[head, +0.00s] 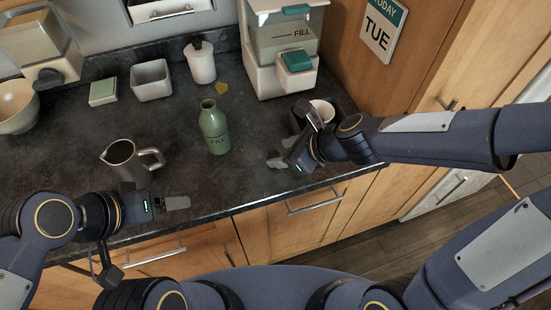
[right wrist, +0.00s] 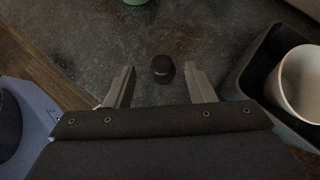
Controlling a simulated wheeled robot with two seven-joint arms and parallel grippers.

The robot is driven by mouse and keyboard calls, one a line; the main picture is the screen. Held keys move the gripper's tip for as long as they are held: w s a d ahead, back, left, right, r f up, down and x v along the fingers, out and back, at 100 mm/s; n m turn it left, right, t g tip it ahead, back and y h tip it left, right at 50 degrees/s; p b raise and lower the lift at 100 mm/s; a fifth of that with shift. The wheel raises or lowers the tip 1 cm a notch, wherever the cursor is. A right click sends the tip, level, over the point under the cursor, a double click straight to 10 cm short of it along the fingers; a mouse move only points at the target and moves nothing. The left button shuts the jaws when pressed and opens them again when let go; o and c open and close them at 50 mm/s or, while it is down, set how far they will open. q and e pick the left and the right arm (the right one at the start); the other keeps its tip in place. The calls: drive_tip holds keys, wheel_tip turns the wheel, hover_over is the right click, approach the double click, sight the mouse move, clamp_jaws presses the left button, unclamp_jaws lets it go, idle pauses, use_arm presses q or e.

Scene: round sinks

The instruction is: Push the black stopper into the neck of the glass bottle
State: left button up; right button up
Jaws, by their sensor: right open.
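The green glass bottle (head: 214,130) stands upright on the dark counter in the middle of the head view, its neck (head: 208,106) open at the top. Its green edge (right wrist: 135,2) shows at the top of the right wrist view. The black stopper (right wrist: 163,68) is on the counter between the spread fingers of my right gripper (right wrist: 160,75), with a gap on both sides. In the head view my right gripper (head: 281,162) is low over the counter, right of the bottle; I cannot make out the stopper there. My left gripper (head: 177,203) is at the front edge; its finger gap is unclear.
A dark tray with a white cup (head: 322,110) stands close to the right gripper. A metal pitcher (head: 125,160) is left of the bottle. A white jar (head: 201,64), a square pot (head: 151,80) and a dispenser (head: 283,50) stand behind. Counter between bottle and right gripper is clear.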

sight(275, 154)
drive_tip(key=b+x, duration=0.1)
drive_tip(key=x, duration=0.3)
drive_tip(key=shift+d+f, duration=0.15)
drive_tip(key=shift+w+a+f+b, duration=0.1)
drive_tip(key=shift+w+a+b, duration=0.1)
drive_tip(key=shift+b, duration=0.1)
drive_tip(key=shift+s, duration=0.1)
drive_tip(key=c, duration=1)
